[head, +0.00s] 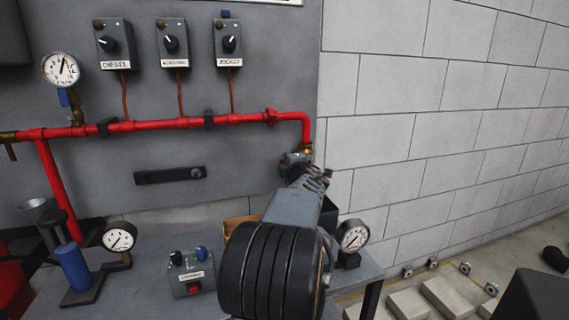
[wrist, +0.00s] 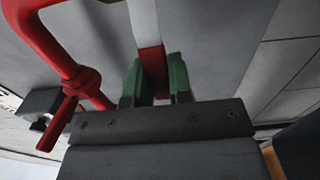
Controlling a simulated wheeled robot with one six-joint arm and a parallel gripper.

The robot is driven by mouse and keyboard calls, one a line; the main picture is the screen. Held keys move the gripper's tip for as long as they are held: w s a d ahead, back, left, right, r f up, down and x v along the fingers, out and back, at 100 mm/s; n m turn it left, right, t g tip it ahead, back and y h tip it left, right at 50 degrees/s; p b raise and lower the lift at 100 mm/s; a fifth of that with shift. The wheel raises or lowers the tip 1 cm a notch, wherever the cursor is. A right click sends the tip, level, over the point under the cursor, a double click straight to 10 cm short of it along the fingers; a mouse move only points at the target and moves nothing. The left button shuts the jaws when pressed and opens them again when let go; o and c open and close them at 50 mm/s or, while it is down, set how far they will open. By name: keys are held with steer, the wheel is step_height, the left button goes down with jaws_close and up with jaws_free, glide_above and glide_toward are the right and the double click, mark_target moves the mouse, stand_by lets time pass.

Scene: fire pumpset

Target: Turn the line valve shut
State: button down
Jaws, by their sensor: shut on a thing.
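The line valve (head: 308,153) is at the lower end of the red pipe's right-hand drop, with a brass-coloured fitting showing; my gripper hides most of it in the head view. In the wrist view a flat handle (wrist: 152,62), red near the jaws and pale grey further out, stands between the green finger pads. My gripper (head: 300,168) is at the valve, and it also shows in the wrist view (wrist: 157,75), shut on this handle. The handle's angle to the pipe is hard to tell.
The red pipe (head: 170,124) runs along the grey panel; its bend shows close by in the wrist view (wrist: 45,35). Gauges (head: 354,236) and a small control box (head: 192,274) stand on the bench. Three labelled switch boxes (head: 171,43) hang above. A block wall (head: 430,110) is at right.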

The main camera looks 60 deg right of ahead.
steer(key=c, duration=1)
jaws_free()
steer(key=p+v, duration=0.1)
steer(key=v, duration=1.3)
steer(key=shift+p, duration=0.3)
steer(key=shift+w, duration=0.1)
steer(key=w+a+r+m+g+p, duration=0.1)
steer(key=w+a+r+m+p, duration=0.3)
steer(key=w+r+p, duration=0.4)
steer(key=w+a+m+g+y+p, duration=0.2)
steer(key=w+a+m+y+p, duration=0.2)
steer(key=w+a+p, duration=0.6)
steer(key=s+a+g+y+p, duration=0.2)
steer(key=a+y, duration=0.1)
steer(key=a, duration=0.6)
steer(key=s+a+f+m+g+y+p, duration=0.1)
steer(key=s+a+g+y+p, duration=0.1)
steer(key=a, duration=0.7)
steer(key=s+a+f+g+y+p, duration=0.1)
steer(key=s+a+g+y+p, duration=0.1)
steer(key=a, duration=0.8)
steer(key=shift+s+f+y+p, duration=0.2)
steer(key=shift+s+y+p, duration=0.1)
steer(key=shift+s+y, duration=0.55)
